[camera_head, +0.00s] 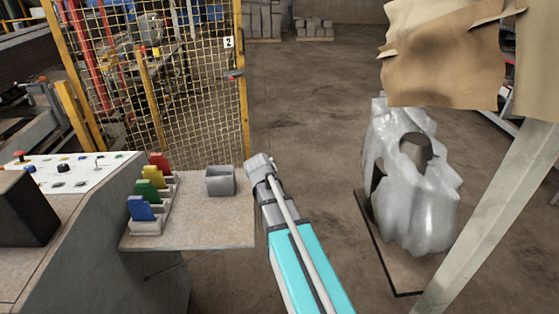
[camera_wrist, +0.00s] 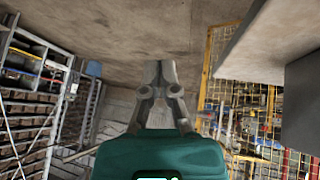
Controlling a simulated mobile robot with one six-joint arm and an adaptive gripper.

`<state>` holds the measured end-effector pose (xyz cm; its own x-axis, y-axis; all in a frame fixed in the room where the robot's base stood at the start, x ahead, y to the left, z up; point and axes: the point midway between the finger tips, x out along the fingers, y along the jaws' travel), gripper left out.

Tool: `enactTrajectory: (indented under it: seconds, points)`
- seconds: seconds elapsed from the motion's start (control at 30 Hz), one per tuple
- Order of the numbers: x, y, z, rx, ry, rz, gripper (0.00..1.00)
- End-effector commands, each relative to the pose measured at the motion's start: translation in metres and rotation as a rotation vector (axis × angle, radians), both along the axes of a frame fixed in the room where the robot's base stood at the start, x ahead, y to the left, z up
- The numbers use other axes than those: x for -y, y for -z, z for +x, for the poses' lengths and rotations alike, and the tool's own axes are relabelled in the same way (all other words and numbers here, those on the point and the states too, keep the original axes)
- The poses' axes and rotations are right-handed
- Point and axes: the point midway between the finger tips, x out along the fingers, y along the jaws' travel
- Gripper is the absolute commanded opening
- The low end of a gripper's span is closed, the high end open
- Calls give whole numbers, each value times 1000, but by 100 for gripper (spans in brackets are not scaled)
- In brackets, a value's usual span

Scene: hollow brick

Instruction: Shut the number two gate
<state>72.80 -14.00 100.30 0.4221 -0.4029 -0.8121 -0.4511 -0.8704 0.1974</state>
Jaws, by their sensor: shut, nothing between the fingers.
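The number two gate (camera_head: 190,90) is a yellow-framed mesh panel at the upper left of the head view, with a white "2" sign (camera_head: 228,43). A grey handle (camera_head: 234,74) sits below the sign near its right edge. That edge stands beside open floor, with no post visible against it. Yellow mesh (camera_wrist: 233,55) also shows at the right of the wrist view; I cannot tell whether it is the gate. My gripper (camera_wrist: 160,66) is shut and empty, apart from the mesh. In the head view my arm ends below and right of the handle; the fingers cannot be made out.
Floor (camera_head: 310,110) between gate and bundle is clear.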

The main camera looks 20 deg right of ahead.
Motion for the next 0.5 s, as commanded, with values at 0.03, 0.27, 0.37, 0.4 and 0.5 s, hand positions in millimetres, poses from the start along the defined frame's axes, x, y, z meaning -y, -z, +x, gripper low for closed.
enactTrajectory:
  seconds: [0.03, 0.27, 0.37, 0.4, 0.5]
  points:
    - [-13, -16, -20, -45, -22, 23, 0]
    - [-67, -41, -90, -256, -149, 142, 0]
    - [-89, -53, -120, -340, -216, 194, 0]
    - [-97, -58, -131, -371, -243, 215, 0]
    - [-115, -68, -156, -438, -304, 259, 0]
